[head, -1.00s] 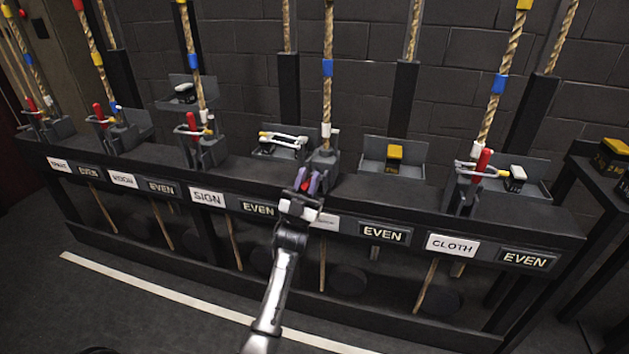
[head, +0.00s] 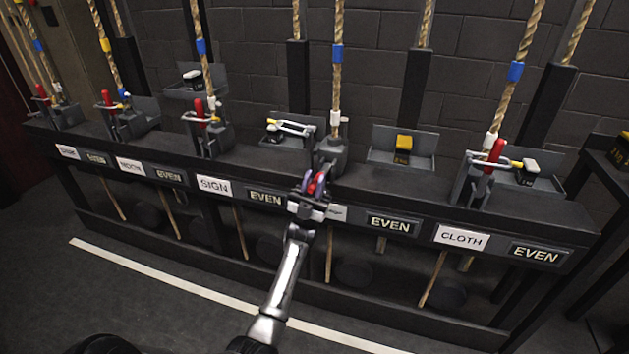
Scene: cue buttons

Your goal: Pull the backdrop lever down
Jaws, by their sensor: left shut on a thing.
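My left gripper (head: 314,186) is shut on a red lever handle (head: 319,183) at the front of the middle rope lock (head: 331,152). The handle tilts out and down towards me, unlike the upright red handles beside it. The white name label (head: 337,213) below is mostly hidden by my gripper, so I cannot read it in full. A rope (head: 338,70) with a blue band rises from this lock. My right gripper is not in view.
The SIGN lock (head: 207,136) stands to the left and the CLOTH lock (head: 482,172) to the right, both with red handles up. A yellow-topped block (head: 403,147) sits in a tray between. The floor in front, with a white line (head: 180,281), is clear.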

